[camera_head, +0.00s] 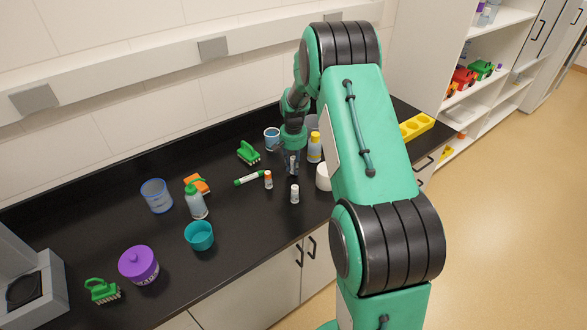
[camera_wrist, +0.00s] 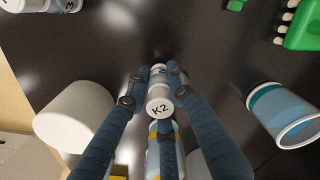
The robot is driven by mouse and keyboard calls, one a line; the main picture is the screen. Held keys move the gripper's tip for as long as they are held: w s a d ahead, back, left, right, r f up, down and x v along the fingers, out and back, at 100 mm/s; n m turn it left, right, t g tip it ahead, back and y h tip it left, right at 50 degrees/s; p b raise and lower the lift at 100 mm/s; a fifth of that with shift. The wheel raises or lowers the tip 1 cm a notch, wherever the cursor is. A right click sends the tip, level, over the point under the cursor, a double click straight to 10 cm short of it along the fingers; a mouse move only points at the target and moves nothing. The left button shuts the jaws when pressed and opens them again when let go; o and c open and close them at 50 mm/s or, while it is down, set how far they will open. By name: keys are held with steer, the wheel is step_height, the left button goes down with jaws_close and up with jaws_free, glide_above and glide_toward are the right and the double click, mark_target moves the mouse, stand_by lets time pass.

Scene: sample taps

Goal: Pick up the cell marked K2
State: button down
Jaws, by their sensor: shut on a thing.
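The cell marked K2 (camera_wrist: 160,103) is a small cylinder with a white end cap, its marking facing the wrist camera. My gripper (camera_wrist: 156,82) is shut on it, with fingers on both sides of the cell. In the head view my gripper (camera_head: 292,162) points down over the black counter, and its fingers mostly hide the cell. I cannot tell whether the cell touches the counter.
A yellow-capped bottle (camera_head: 314,148) and a white round container (camera_head: 322,178) stand close on the right. A blue-banded cup (camera_head: 272,138) and green brush (camera_head: 248,152) are behind and left. A green-and-white marker (camera_head: 249,178) lies left. Bare counter (camera_head: 255,220) shows in front.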

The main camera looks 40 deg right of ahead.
step_height(320, 180, up, 9)
steer(key=shift+f+p, duration=0.1)
steer(key=shift+p, duration=0.45)
stand_by(0.5)
